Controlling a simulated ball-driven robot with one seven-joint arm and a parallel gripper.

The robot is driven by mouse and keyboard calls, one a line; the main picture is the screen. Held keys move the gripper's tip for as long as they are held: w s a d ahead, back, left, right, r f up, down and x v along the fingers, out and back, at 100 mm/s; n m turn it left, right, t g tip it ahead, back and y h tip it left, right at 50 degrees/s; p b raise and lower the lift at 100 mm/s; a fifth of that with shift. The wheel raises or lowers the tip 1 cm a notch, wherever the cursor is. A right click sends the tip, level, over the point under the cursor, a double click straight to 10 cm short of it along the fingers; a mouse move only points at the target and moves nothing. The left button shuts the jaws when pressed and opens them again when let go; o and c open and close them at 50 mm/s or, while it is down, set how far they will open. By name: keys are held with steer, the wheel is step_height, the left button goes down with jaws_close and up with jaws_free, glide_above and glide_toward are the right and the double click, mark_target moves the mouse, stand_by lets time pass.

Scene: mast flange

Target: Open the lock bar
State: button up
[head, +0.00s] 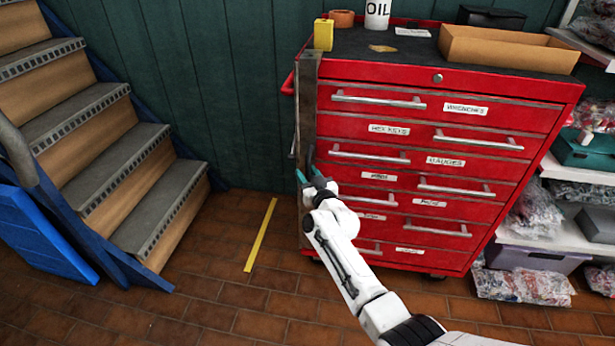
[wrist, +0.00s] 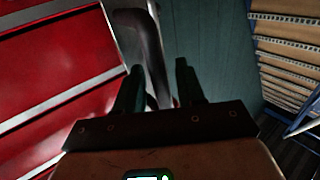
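The lock bar (head: 306,115) is a dull brown-grey upright strip along the left front edge of the red tool chest (head: 375,105). It stands upright against the drawer fronts' left ends. My gripper (head: 308,174) is at the bar's lower half, its teal fingers pointing up at it. In the wrist view my gripper (wrist: 159,72) has its two dark fingers apart, with nothing clamped. A dark curved metal piece (wrist: 152,45), seemingly the bar's handle, shows between and beyond the fingers; I cannot tell whether they touch it. My gripper and arm hide part of the bar's lower end.
Wooden stairs with a blue frame (head: 110,150) stand at the left. A yellow floor strip (head: 261,235) lies on clear brick floor between stairs and chest. A yellow box (head: 323,34) and a cardboard tray (head: 505,48) sit on the chest. Shelves are at the right.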

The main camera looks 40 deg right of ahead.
steer(key=shift+c, duration=0.2)
jaws_close()
stand_by(0.4)
